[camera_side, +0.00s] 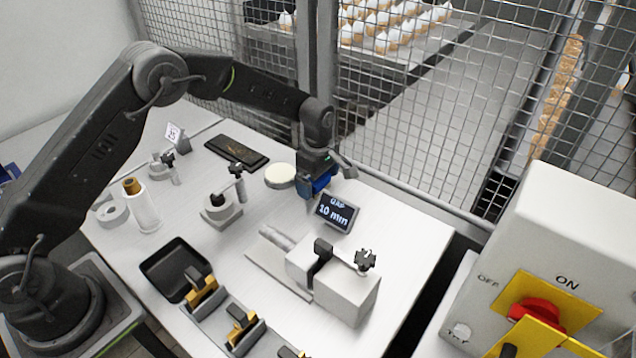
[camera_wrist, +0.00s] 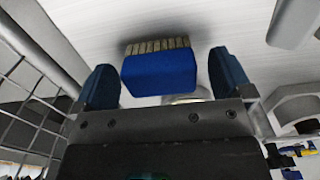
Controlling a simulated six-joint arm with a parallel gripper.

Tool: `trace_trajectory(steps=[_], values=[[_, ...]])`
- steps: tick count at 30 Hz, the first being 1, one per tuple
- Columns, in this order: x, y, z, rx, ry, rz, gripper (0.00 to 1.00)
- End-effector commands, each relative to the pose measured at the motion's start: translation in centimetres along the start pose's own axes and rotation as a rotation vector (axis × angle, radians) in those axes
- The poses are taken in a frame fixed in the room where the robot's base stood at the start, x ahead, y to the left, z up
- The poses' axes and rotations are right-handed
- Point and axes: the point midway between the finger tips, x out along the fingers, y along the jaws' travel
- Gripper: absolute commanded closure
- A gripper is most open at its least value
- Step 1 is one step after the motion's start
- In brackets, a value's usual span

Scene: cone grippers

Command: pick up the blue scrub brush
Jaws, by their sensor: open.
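The blue scrub brush (camera_wrist: 160,74) lies between the two fingers of my gripper (camera_wrist: 163,70) in the wrist view. Its tan bristles (camera_wrist: 157,46) point away from my palm. My gripper is open, with a gap showing on each side of the brush; the left gap is narrow. In the side view my gripper (camera_side: 318,186) is low over the back of the white table (camera_side: 400,225). Blue shows there at the fingers, but I cannot tell brush from fingers, nor whether the brush touches the table.
A cream round disc (camera_side: 280,176) is just left of my gripper, and a small "Gap 10 mm" display (camera_side: 337,212) stands close in front. A grey vise (camera_side: 335,285) is nearer the front. A wire mesh fence (camera_side: 430,130) runs close behind. A black tray (camera_side: 176,268) sits front left.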

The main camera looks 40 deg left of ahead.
Motion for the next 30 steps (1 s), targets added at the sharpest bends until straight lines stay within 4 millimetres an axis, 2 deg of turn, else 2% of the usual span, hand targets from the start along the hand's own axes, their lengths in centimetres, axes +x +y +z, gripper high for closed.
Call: trace_trajectory(steps=[4,21,30], values=[[-0.03,0.01,-0.02,0.0,0.0,0.0,0.02],[-0.08,0.02,-0.03,0.0,0.0,0.0,0.56],[-0.34,0.05,-0.02,0.0,0.0,0.002,0.56]])
